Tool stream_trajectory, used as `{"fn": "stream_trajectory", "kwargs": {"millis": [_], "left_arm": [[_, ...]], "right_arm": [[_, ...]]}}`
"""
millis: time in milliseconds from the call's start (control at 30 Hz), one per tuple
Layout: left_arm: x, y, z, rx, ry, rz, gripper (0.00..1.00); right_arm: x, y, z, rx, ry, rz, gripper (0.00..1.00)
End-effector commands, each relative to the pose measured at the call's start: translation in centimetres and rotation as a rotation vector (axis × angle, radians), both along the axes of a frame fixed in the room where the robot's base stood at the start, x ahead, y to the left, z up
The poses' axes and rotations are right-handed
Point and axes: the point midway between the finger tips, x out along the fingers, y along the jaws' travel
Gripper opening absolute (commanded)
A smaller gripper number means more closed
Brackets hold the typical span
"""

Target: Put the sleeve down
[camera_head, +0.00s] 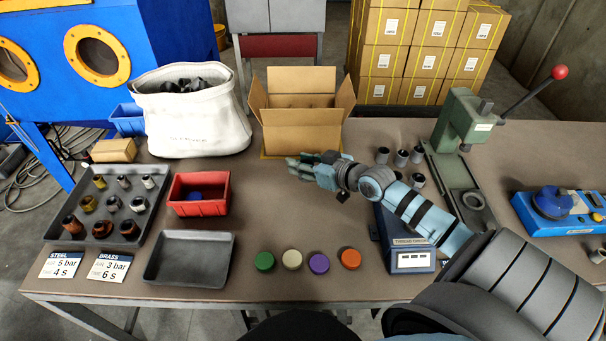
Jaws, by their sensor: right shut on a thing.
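My right gripper (295,165) reaches in from the right and is over the table just in front of the open cardboard box (300,131). Its fingers point left and are shut on the sleeve, which is small and mostly hidden by the fingers. I cannot tell whether the sleeve touches the table. Several other grey metal sleeves (417,181) stand on the table to the right, beside the green press (462,130). My left gripper is not in view.
A dark tray (60,226) holds several fittings at left. A red bin (180,208), an empty grey tray (160,280) and several coloured caps (319,263) stand near the front. A white sack (192,125) is left of the box. The table's middle is clear.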

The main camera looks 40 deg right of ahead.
Motion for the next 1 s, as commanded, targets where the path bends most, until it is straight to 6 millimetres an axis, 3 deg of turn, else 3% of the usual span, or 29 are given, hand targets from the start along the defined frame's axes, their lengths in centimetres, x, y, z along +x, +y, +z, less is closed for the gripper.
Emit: {"fn": "stream_trajectory", "kwargs": {"millis": [33,200,367,500,600,900,933,1000], "left_arm": [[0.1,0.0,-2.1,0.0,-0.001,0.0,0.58],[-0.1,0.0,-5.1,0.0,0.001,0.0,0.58],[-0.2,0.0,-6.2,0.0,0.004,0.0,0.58],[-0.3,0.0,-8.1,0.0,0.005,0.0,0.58],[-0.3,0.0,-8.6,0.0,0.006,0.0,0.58],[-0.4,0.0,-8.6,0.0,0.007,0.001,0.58],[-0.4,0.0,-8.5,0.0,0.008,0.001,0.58],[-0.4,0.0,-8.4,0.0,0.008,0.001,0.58]], "right_arm": [[0.0,0.1,-3.1,0.006,0.001,-0.002,0.0],[0.0,0.1,-9.1,0.004,0.001,-0.001,0.0],[0.0,0.1,-11.2,0.002,-0.003,0.001,0.0],[0.0,0.2,-14.2,0.003,-0.002,0.002,0.0],[0.0,0.2,-15.1,0.0,-0.003,0.002,0.0],[0.0,0.2,-15.1,0.0,-0.002,0.003,0.0],[0.0,0.2,-15.0,-0.001,-0.001,0.004,0.35],[0.0,0.2,-15.0,0.0,-0.001,0.003,0.47]]}}
